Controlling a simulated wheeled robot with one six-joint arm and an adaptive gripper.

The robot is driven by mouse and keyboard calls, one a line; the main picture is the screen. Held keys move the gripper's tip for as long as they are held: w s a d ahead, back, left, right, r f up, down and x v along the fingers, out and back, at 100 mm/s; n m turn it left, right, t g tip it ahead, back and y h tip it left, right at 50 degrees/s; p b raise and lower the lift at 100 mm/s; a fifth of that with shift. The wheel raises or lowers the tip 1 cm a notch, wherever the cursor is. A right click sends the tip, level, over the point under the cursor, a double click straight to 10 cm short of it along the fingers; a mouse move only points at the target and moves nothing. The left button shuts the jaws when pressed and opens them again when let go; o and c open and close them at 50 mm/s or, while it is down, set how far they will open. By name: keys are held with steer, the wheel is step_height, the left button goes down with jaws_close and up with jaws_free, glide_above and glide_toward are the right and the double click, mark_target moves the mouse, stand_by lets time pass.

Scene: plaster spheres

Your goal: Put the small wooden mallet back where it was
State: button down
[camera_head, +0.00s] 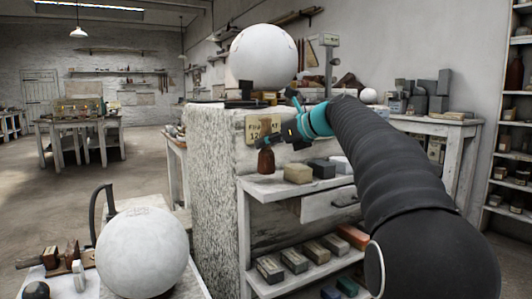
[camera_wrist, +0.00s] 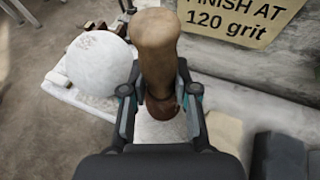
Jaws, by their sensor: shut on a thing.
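The small wooden mallet (camera_wrist: 155,45) is between the two fingers of my gripper (camera_wrist: 160,94) in the wrist view. Its thick brown end points away from the wrist, and its narrower part lies between the fingers. In the head view my gripper (camera_head: 270,137) is in front of the paper sign (camera_head: 258,125), above the shelf of the white bench. A brown shape (camera_head: 265,161) below the fingers appears to be the mallet, hanging roughly upright. I cannot tell whether its lower end touches the shelf.
Several blocks (camera_head: 298,173) line the bench shelf (camera_head: 262,189) to the right. A rough plaster pillar (camera_head: 215,185) stands left of it. A large plaster sphere (camera_head: 141,252) sits on a low table at the front left. Another sphere (camera_head: 262,56) rests above the pillar.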

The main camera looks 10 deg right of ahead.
mark_target(271, 151)
steer(key=shift+f+b, duration=0.7)
steer(key=shift+f, duration=0.65)
steer(key=shift+f, duration=0.15)
steer(key=c, duration=0.9)
jaws_free()
steer(key=v, duration=1.2)
steer(key=shift+s, duration=0.1)
steer(key=shift+a, duration=0.1)
